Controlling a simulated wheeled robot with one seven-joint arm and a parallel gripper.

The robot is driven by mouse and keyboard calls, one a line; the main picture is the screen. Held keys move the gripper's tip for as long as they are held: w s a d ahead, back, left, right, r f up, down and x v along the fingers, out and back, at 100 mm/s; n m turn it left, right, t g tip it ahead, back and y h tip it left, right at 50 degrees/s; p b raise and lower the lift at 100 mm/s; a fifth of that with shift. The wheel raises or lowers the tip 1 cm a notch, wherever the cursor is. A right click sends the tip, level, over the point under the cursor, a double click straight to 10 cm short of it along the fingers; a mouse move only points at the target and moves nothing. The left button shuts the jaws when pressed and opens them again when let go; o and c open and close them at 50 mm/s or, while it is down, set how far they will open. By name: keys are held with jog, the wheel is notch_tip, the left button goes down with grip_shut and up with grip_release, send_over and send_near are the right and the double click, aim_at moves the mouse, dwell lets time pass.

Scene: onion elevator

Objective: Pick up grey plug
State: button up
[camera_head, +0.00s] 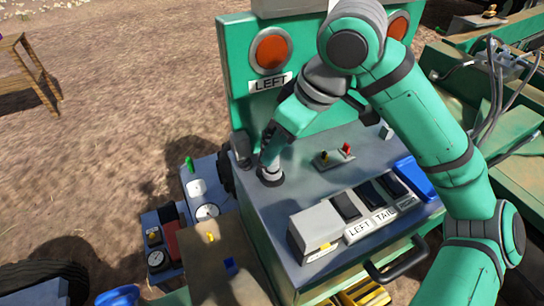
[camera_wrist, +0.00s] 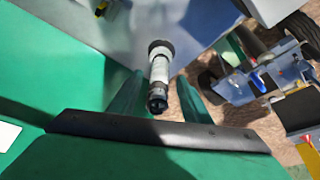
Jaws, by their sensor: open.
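The grey plug (camera_head: 271,174) stands at the left side of the console's grey-blue top. It is a slim light-grey cylinder with dark ends in the wrist view (camera_wrist: 159,72). My gripper (camera_head: 270,146) is at the plug, partly hiding its upper part in the head view. In the wrist view my gripper (camera_wrist: 160,92) is open, with one green finger on each side of the plug. Some gap shows between the plug and both fingers, and I see no clear contact.
A row of dark switches (camera_head: 371,193) and a blue cover (camera_head: 415,178) line the front. A green panel with an orange lamp (camera_head: 271,50) rises behind. Gauges (camera_head: 207,212) stand left.

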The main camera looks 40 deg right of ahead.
jog(key=shift+x, duration=2.4)
jog(key=shift+r, duration=0.1)
grip_shut()
jog(key=shift+r, duration=0.6)
jog(key=s+a+r, duration=0.7)
jog(key=a+r, duration=0.4)
jog(key=a, duration=0.1)
jog(key=shift+r, duration=0.4)
jog(key=shift+s+d, duration=0.1)
jog(key=shift+s, duration=0.05)
